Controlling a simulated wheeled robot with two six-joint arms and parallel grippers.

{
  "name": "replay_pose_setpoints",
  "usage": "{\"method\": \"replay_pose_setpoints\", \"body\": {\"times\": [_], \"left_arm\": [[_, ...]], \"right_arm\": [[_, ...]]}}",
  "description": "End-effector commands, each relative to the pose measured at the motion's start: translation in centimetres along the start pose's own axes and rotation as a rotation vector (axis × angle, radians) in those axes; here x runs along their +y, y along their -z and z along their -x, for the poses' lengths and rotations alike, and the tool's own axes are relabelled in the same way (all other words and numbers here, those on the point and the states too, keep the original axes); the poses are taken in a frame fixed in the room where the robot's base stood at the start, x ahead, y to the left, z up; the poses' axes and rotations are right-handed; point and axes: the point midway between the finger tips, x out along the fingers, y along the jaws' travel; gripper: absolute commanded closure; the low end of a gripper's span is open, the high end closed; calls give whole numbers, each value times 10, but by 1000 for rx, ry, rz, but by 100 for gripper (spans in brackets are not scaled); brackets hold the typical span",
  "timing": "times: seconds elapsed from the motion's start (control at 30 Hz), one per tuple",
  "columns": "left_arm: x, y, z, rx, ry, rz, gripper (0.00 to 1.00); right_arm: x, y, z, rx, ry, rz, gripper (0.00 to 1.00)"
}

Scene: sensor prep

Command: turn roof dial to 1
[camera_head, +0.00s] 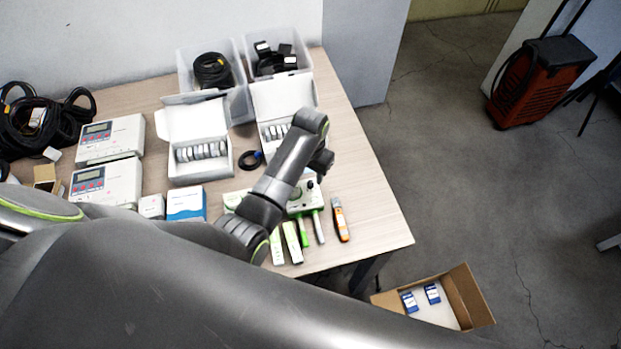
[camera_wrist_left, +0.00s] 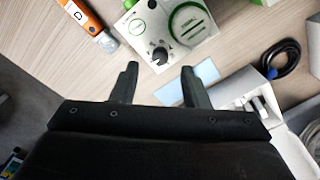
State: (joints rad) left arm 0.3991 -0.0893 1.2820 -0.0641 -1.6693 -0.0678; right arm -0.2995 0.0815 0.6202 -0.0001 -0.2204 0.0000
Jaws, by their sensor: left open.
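The roof dial is a small black knob (camera_wrist_left: 160,55) with markings around it, on top of a white and green device (camera_wrist_left: 175,22). In the head view the device (camera_head: 299,205) lies near the table's right front part, partly hidden by my left arm, and the dial (camera_head: 311,184) is small there. My left gripper (camera_wrist_left: 160,69) is open and empty, with the dial showing just beyond and between its fingertips; I cannot tell the height gap. In the head view the left gripper (camera_head: 322,161) is above the device. The dial's exact setting is too small to read. My right gripper is not in view.
An orange tool (camera_head: 340,219) lies right of the device. A blue-white box (camera_head: 186,203), two metering units (camera_head: 110,139) and open white boxes (camera_head: 199,134) stand left and behind. A cardboard box (camera_head: 466,297) is on the floor.

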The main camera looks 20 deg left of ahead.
Motion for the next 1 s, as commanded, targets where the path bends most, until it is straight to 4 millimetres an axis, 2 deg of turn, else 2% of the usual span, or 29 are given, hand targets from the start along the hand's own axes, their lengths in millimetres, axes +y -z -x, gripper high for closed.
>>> {"method": "replay_pose_setpoints", "body": {"times": [0.1,0.3,0.7,1.0], "left_arm": [[0,-1,-19,-3,0,0,58],[0,0,-37,0,0,1,58],[0,0,-42,1,0,1,60],[0,0,-42,1,0,0,99]], "right_arm": [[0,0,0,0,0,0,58],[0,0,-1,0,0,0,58],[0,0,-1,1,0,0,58],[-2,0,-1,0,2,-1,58]]}}
